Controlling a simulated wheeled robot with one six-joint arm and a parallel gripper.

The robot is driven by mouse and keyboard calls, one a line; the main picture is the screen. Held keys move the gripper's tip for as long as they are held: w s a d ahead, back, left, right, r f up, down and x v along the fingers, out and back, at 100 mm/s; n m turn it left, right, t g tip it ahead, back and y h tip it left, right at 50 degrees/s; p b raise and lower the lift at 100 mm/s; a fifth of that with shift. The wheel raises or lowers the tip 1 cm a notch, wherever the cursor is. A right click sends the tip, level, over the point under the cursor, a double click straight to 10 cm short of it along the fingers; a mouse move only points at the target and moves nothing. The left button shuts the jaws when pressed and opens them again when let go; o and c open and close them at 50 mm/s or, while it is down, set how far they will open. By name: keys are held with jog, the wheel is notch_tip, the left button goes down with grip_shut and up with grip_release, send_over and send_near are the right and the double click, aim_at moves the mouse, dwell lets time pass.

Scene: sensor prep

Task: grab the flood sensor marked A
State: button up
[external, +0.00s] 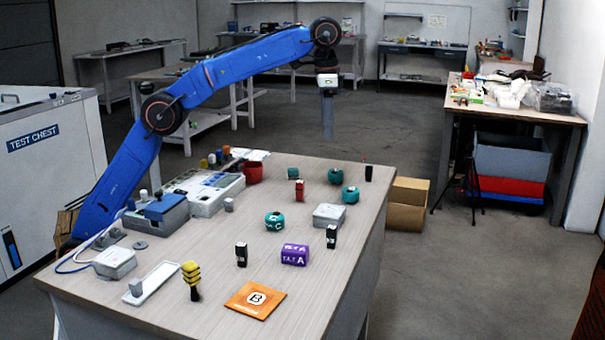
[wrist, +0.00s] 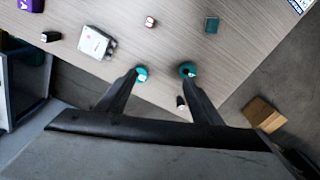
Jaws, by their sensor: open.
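Letters show on a purple rounded block (external: 295,254), including an A; it is cut off at the wrist view's upper left corner (wrist: 30,5). A teal round piece (external: 275,221) seems to bear a C. Two more teal round pieces sit toward the far right, the nearer one (external: 350,195) and the farther one (external: 335,176). Their marks are not readable, so I cannot tell which piece is the flood sensor marked A. My gripper (external: 327,115) is open and empty, high above the table. In the wrist view its fingertips (wrist: 163,73) overlap the two teal pieces.
A white box (external: 330,215), a red block (external: 299,190) and several dark blocks stand around the teal pieces. An orange card (external: 255,300) marked B lies at the front. Grey equipment fills the left side of the table (external: 215,275).

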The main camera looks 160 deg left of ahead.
jog(key=n, duration=0.1)
send_over(335, 172)
notch_tip(335, 172, down, 4)
jog(key=shift+s+f, duration=0.15)
jog(key=shift+f, duration=6.05)
jog(key=c, duration=1.2)
